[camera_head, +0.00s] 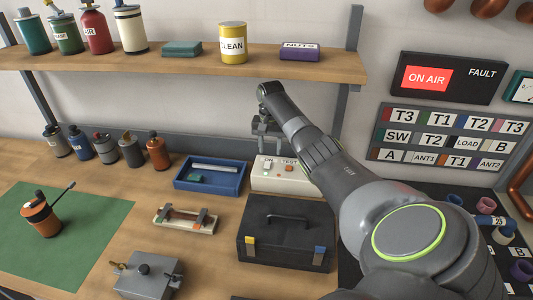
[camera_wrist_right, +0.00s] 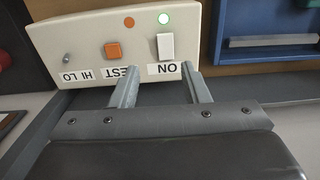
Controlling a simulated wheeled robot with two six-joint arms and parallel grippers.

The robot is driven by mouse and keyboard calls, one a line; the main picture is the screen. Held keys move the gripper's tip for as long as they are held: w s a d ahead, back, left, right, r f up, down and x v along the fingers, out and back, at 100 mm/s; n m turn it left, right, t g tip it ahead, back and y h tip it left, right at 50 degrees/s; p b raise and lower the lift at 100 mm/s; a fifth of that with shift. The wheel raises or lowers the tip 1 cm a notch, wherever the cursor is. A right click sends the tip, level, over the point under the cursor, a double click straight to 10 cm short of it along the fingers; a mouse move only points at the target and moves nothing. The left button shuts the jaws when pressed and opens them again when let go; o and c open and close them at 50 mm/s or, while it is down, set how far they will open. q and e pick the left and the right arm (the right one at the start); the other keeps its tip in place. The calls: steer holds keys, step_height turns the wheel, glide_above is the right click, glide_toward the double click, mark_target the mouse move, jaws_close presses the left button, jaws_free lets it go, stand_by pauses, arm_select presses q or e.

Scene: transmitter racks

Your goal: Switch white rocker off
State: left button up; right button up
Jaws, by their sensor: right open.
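The white switch box (camera_head: 300,184) stands on the bench right of the blue tray in the head view. In the right wrist view the box (camera_wrist_right: 85,35) appears upside down. An orange square button (camera_wrist_right: 113,50) is labelled TEST, and a small toggle (camera_wrist_right: 66,58) is labelled HI LO. My right gripper (camera_wrist_right: 159,70) is open and empty, its fingertips close to the box, one on either side of the ON label. Contact cannot be told. My left gripper is not in view.
A blue tray (camera_head: 180,181) lies left of the box, and a black toolbox (camera_head: 258,254) stands in front of it. A wooden shelf (camera_head: 180,62) with cans and tins runs above. A labelled panel and a red ON AIR sign (camera_head: 429,78) are at the right.

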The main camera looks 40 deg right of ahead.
mark_target(268, 163)
step_height(268, 163, down, 3)
steer(key=shift+w+a+r, duration=0.1)
steer(key=shift+w+a, duration=0.05)
steer(key=shift+w+f, duration=0.25)
steer(key=shift+f, duration=0.4)
steer(key=shift+w+f, duration=0.2)
steer(key=shift+f, duration=0.4)
steer(key=shift+s, duration=0.1)
steer(key=shift+c, duration=1.7)
steer(key=c, duration=0.5)
jaws_close()
steer(key=h+p, duration=0.1)
steer(key=p, duration=0.3)
steer(key=t+p, duration=0.1)
steer(key=p, duration=0.2)
steer(key=shift+s+a+r+h+p, duration=0.2)
steer(key=shift+r+h+p, duration=0.2)
steer(key=shift+f+t+h, duration=0.25)
steer(key=shift+t+h, duration=0.05)
steer(key=shift+t, duration=0.1)
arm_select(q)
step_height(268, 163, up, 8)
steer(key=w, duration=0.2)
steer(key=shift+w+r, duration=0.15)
